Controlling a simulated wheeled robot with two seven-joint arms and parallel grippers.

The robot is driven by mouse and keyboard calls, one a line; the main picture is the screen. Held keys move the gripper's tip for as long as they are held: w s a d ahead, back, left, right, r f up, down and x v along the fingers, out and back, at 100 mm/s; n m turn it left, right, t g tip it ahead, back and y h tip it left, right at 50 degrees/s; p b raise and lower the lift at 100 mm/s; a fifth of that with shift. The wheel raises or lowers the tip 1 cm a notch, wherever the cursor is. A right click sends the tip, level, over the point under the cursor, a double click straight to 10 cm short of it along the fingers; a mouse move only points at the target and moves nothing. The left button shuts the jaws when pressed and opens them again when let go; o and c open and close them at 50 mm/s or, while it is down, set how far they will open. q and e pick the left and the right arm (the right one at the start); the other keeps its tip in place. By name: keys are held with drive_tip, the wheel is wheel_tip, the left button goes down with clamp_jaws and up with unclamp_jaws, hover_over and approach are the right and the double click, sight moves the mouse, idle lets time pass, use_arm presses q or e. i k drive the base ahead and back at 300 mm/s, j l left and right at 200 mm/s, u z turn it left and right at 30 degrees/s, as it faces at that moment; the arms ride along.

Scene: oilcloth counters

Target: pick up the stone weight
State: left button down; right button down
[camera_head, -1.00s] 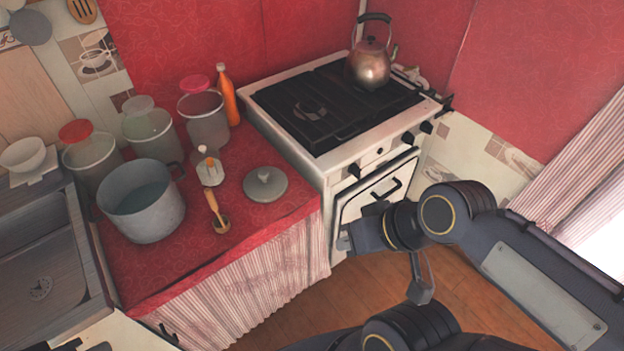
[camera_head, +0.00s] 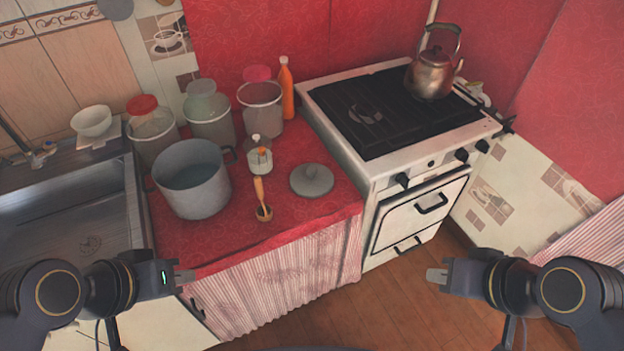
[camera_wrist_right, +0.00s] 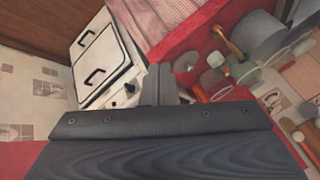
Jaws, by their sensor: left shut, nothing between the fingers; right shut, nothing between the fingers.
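Nothing shows clearly as the stone weight. A grey round disc with a small knob (camera_head: 312,181) lies flat on the red counter (camera_head: 285,222), right of the wooden-handled tool (camera_head: 260,198); it looks like a lid, and I cannot tell whether it is the weight. My left gripper (camera_head: 186,276) is shut and empty in front of the counter's near edge, at the lower left. My right gripper (camera_head: 437,276) is shut and empty over the floor in front of the stove, apart from everything. Its fingers also show in the right wrist view (camera_wrist_right: 160,86).
A grey pot (camera_head: 192,180), several lidded jars (camera_head: 209,118), an orange bottle (camera_head: 286,90) and small shakers (camera_head: 259,157) crowd the counter. A stove (camera_head: 400,115) with a kettle (camera_head: 432,72) stands right, a sink (camera_head: 70,215) left. The counter's front right is clear.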

sight(310, 181)
drive_tip(key=i+l+u, duration=0.2)
drive_tip(key=u, duration=0.15)
drive_tip(key=i+l+u, duration=0.15)
drive_tip(key=l+u, duration=0.2)
drive_tip(key=i+l+u, duration=0.1)
drive_tip(key=l+u, duration=0.6)
drive_tip(key=i+l, duration=0.05)
drive_tip(key=l, duration=0.05)
